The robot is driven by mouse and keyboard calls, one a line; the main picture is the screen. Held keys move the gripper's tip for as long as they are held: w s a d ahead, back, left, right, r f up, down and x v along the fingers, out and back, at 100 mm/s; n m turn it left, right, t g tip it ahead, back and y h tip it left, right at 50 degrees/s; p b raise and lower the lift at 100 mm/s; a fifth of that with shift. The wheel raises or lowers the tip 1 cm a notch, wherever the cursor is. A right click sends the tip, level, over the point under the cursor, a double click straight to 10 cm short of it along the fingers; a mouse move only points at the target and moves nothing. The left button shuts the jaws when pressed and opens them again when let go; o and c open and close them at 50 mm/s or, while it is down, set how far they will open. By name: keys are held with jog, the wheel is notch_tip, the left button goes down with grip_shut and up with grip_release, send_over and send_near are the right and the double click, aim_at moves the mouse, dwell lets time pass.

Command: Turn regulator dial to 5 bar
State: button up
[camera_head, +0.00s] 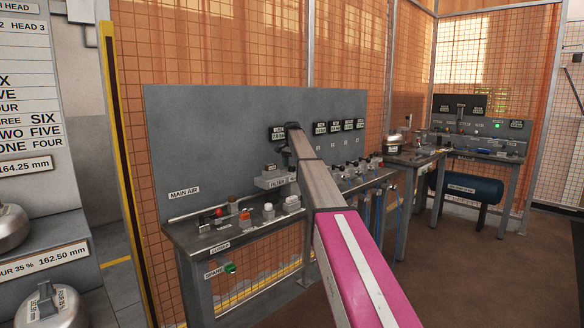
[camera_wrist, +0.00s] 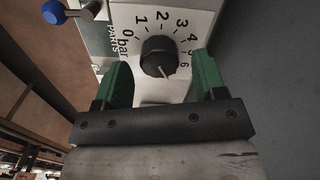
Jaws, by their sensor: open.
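The regulator dial (camera_wrist: 157,52) is a dark round knob on a white plate marked 0 to 6 bar in the wrist view. A pale pointer line on the knob's lower edge points down and slightly right, beyond the 6 mark rather than at the 5. My gripper (camera_wrist: 162,64) has two green fingers, one on each side of the knob, with gaps visible between the fingers and the knob. It is open and holds nothing. In the camera_head view my arm reaches to the grey panel and hides the dial; the fingers cannot be made out there.
A blue ball-ended handle (camera_wrist: 54,12) is at the wrist view's upper left. In the camera_head view, the grey panel (camera_head: 215,130) stands behind a bench (camera_head: 195,240) with coloured fittings, including a red knob (camera_head: 218,212). A second bench (camera_head: 470,148) stands at right.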

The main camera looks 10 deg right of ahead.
jog(key=shift+f, duration=0.5)
jog(key=c, duration=0.9)
jog(key=n, duration=0.5)
jog(key=shift+n, duration=0.4)
jog(key=n, duration=0.5)
jog(key=shift+a+n, duration=0.15)
jog(key=shift+n, duration=0.25)
